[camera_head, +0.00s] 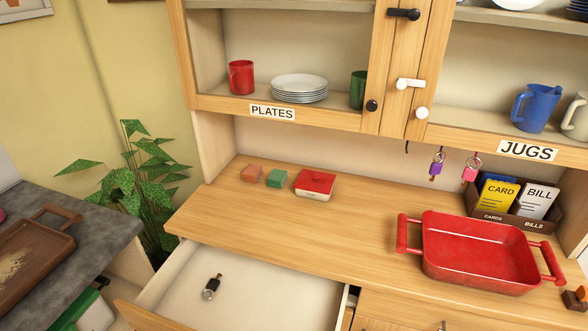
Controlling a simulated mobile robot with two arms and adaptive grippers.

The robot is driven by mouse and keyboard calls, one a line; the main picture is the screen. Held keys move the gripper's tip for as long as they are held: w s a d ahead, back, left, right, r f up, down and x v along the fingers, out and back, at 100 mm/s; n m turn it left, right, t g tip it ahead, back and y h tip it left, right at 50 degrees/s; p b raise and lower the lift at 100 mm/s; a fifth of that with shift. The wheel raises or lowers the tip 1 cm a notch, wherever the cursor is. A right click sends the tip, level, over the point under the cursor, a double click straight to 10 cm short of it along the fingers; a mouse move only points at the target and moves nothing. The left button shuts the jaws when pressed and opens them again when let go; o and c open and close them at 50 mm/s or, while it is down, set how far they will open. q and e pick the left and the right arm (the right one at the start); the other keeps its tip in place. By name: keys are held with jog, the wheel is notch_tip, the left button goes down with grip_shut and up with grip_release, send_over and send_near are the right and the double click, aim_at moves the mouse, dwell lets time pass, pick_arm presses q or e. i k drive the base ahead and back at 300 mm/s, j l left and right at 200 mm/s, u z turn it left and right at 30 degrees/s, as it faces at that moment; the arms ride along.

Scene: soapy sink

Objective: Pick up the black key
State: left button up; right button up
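The black key (211,287) lies flat inside the open drawer (262,281) at the lower left of the wooden cabinet. It has a black tag-like body with a metal ring at its lower end, and nothing covers it. Neither of my grippers shows in the head view.
The drawer stands pulled out below the wooden counter (345,225). A red tray (478,254) sits on the counter at right. A purple key (436,169) and a pink key (470,171) hang under the shelf. A plant (135,190) stands left of the cabinet.

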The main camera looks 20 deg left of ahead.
aim_at(213, 284)
jog(key=u, duration=1.3)
jog(key=k+l+u, duration=0.4)
jog(key=i, duration=0.05)
